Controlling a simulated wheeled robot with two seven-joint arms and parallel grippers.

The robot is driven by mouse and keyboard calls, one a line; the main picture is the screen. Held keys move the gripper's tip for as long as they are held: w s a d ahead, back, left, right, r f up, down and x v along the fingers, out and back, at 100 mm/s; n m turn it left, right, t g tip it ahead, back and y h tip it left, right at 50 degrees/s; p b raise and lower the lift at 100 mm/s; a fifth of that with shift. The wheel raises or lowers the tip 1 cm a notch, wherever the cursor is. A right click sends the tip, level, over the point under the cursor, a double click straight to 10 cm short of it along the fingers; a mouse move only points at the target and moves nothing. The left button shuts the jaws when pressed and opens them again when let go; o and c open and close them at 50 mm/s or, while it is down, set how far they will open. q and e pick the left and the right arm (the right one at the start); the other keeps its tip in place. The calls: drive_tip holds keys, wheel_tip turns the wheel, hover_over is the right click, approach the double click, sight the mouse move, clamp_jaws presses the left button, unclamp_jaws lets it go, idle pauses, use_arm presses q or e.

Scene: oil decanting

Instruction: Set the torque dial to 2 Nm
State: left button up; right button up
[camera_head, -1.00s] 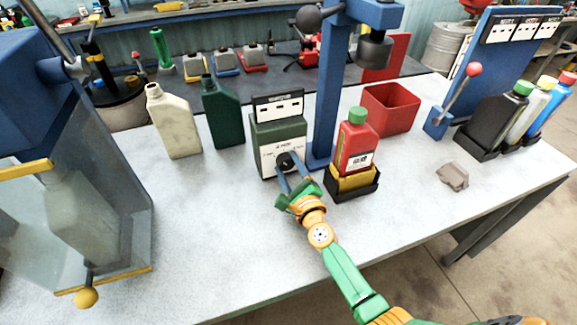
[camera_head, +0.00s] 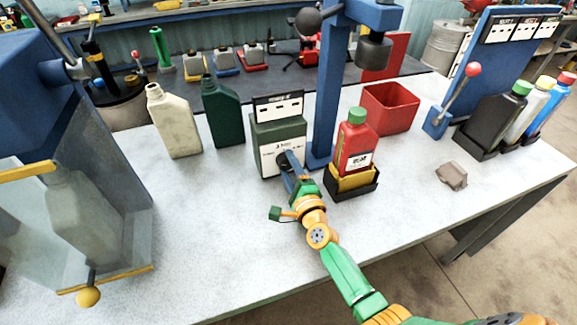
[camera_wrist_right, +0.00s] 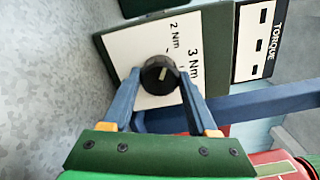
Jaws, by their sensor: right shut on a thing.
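The dark green torque box (camera_head: 278,132) stands upright on the table, left of the blue post. Its black dial (camera_wrist_right: 160,76) sits on a white front plate (camera_wrist_right: 130,50) with "2 Nm" and "3 Nm" labels. The dial's pale mark points up and slightly right in the wrist view, between the two labels' directions; its exact setting is hard to tell. My right gripper (camera_head: 288,165) is shut on the dial, with one blue finger on each side of it. In the head view the fingers partly hide the dial. My left gripper is not in view.
A red bottle (camera_head: 356,143) with a green cap stands in a black and yellow holder (camera_head: 352,183) right of my gripper. The blue post (camera_head: 327,90) rises behind. A red bin (camera_head: 391,110) and grey lump (camera_head: 452,175) are further right.

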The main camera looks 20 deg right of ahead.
drive_tip(key=shift+r, duration=0.1)
drive_tip(key=o, duration=1.4)
drive_tip(key=shift+w, duration=0.1)
drive_tip(key=s, duration=0.7)
drive_tip(key=shift+s+d+p, duration=0.15)
drive_tip(key=shift+p, duration=0.15)
